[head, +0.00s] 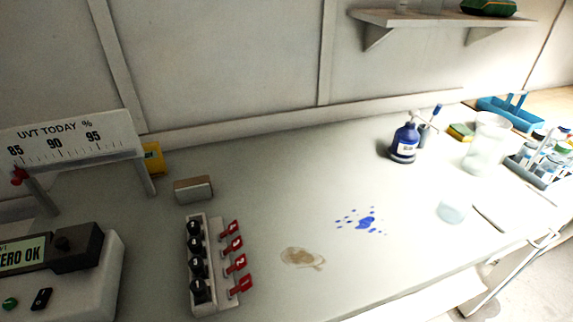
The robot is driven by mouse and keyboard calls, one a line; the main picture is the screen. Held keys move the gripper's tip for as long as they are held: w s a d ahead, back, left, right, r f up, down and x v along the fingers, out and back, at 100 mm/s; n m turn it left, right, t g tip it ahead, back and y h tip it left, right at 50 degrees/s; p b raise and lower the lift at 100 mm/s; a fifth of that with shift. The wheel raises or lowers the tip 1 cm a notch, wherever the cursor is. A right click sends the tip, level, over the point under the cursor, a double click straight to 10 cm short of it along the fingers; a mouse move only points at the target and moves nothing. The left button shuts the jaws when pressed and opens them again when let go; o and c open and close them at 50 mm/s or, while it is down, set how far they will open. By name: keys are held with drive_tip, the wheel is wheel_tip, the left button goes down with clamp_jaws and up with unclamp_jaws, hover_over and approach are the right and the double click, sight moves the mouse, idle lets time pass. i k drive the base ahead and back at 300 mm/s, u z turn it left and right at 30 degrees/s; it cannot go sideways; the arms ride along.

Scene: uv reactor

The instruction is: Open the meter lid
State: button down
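The meter (88,285) is a pale box at the lower left, cut off by the picture's edge. Its display (22,255) reads "ZERO OK". A dark grey block with a round black knob, which looks like the meter lid (85,258), sits on top of the meter right of the display. It appears shut, lying flat. A green button (10,303) and a black switch (41,299) are on the meter's front. My gripper is not in view.
Beside the meter stands a rack with black knobs (198,265) and red numbered tags (236,262). A "UVT TODAY" scale board (70,142) stands behind. A small block (193,190), brown stain (300,258) and blue spill (365,222) lie on the bench. Bottles and glassware are right.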

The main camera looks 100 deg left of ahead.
sight(73, 248)
drive_tip(key=u, duration=4.6)
drive_tip(key=k, duration=0.45)
drive_tip(key=u, duration=0.15)
drive_tip(key=i, duration=0.3)
drive_tip(key=z, duration=0.1)
